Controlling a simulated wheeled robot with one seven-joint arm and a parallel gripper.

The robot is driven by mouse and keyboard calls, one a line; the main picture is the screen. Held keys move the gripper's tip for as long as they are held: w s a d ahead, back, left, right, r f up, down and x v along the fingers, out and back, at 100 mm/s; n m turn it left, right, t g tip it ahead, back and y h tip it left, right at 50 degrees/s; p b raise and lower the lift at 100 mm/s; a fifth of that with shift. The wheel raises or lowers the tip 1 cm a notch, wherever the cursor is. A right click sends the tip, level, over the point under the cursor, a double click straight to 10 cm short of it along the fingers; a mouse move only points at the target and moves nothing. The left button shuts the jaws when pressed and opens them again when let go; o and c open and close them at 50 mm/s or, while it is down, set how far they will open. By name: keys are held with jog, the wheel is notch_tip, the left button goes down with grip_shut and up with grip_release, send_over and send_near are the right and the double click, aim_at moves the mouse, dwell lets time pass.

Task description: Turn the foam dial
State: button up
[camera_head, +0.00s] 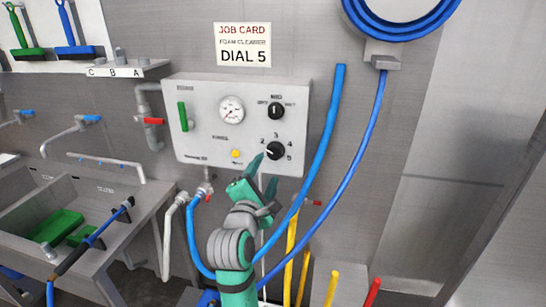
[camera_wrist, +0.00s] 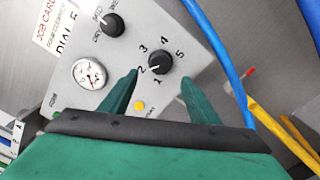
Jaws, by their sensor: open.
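The foam dial (camera_head: 276,151) is a black round knob at the lower right of the grey wall panel, with numbers 1 to 5 around it. In the wrist view the dial (camera_wrist: 159,62) shows a white mark that appears to point toward 2. The job card (camera_head: 243,44) above the panel reads "FOAM CLEANER DIAL 5". My green gripper (camera_head: 263,173) is open just below and in front of the dial. In the wrist view its fingers (camera_wrist: 160,80) lie either side of the dial, with nothing between them; contact cannot be told.
The panel (camera_head: 195,140) also bears a second black knob (camera_head: 276,110), a gauge (camera_head: 231,109), a green handle (camera_head: 183,116) and a yellow button (camera_head: 236,154). A blue hose (camera_head: 324,150) hangs close on the right. A sink (camera_head: 20,208) stands at left.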

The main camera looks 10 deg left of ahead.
aim_at(274, 154)
jog(key=w, duration=0.9)
jog(key=shift+w, duration=0.4)
jog(key=c, duration=1.1)
jog(key=shift+o, duration=0.2)
